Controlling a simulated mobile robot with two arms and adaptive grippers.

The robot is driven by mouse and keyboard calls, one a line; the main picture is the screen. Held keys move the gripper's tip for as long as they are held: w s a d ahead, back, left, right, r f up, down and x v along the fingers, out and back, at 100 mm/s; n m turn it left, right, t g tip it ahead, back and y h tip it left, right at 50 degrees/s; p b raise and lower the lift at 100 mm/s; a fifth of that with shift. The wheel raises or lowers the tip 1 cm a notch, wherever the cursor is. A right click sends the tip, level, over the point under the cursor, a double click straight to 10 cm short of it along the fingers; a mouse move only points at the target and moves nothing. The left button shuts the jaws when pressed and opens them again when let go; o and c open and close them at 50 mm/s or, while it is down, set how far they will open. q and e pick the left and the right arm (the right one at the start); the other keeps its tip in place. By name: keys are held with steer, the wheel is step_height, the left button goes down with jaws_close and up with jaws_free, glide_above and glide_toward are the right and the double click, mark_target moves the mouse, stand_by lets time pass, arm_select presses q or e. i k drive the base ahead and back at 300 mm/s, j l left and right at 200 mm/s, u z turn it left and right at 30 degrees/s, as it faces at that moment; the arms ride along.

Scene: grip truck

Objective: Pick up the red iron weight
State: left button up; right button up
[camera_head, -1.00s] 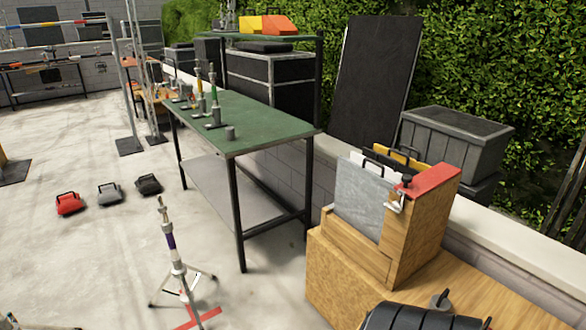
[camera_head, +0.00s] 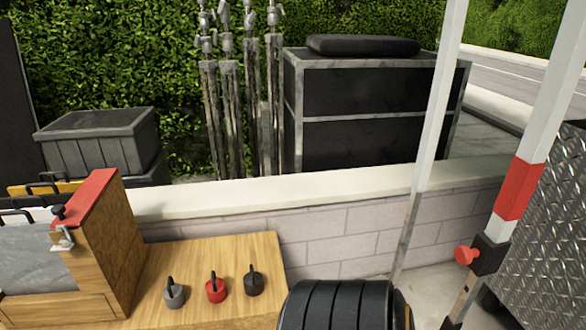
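A small red weight (camera_head: 215,291) with a dark upright handle stands on a light wooden surface (camera_head: 205,262) at the lower left of the head view. It stands between a grey weight (camera_head: 174,294) on its left and a black weight (camera_head: 253,284) on its right, with small gaps between them. Neither of my grippers is in view.
A wooden box (camera_head: 105,245) with a red top and upright panels stands left of the weights. A low brick wall (camera_head: 330,235) runs behind. A red-and-white pole (camera_head: 518,190) and metal tread plate (camera_head: 555,215) are at the right.

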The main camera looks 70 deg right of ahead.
mark_target(215, 287)
steer(key=z, duration=1.7)
steer(key=i+j+z, duration=0.9)
